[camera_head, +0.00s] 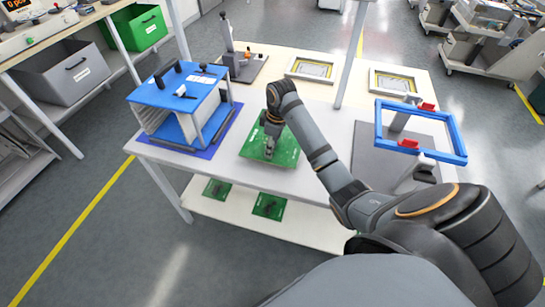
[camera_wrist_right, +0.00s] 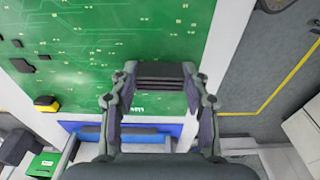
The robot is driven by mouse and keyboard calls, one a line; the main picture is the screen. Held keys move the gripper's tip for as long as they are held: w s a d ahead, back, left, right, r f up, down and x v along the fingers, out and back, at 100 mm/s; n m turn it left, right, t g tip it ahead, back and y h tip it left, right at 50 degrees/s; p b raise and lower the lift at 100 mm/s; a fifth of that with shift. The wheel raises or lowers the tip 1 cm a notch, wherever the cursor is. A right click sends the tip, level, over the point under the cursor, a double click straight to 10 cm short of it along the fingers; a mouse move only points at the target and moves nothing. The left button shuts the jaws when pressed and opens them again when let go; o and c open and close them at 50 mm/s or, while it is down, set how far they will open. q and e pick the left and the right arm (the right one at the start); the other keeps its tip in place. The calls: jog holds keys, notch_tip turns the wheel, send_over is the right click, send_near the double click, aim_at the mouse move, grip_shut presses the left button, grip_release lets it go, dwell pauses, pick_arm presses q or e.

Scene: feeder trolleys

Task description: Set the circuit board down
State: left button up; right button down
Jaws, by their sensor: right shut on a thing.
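The circuit board (camera_head: 287,150) is green and lies flat at the middle of the front white tabletop, right of the blue-topped rack. Whether it touches the tabletop is hard to tell. My right gripper (camera_head: 268,150) points down over it. In the right wrist view, the board (camera_wrist_right: 75,50) fills the upper left, with black parts on it. There my right gripper (camera_wrist_right: 160,82) has its fingers on both sides of a black ribbed block on the board, shut on it. My left gripper is not in view.
The blue-topped rack (camera_head: 180,97) stands close left of the board on a blue mat (camera_head: 213,149). A blue frame fixture (camera_head: 420,155) stands at the right. Green boards (camera_head: 217,188) lie on the lower shelf. Framed plates (camera_head: 312,69) lie behind.

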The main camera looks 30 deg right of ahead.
jog(key=shift+w+d+f, duration=0.15)
jog(key=shift+f, duration=0.05)
jog(key=shift+w+d+f, duration=0.2)
jog(key=shift+f, duration=0.1)
notch_tip(320, 180, down, 2)
jog(key=shift+f, duration=0.2)
jog(key=shift+w+f, duration=0.1)
jog(key=shift+f, duration=0.35)
jog(key=c, duration=0.7)
grip_release()
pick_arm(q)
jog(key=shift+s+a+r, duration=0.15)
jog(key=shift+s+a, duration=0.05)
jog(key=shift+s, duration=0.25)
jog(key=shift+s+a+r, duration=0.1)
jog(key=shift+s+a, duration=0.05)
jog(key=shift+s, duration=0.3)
pick_arm(e)
jog(key=shift+o, duration=0.2)
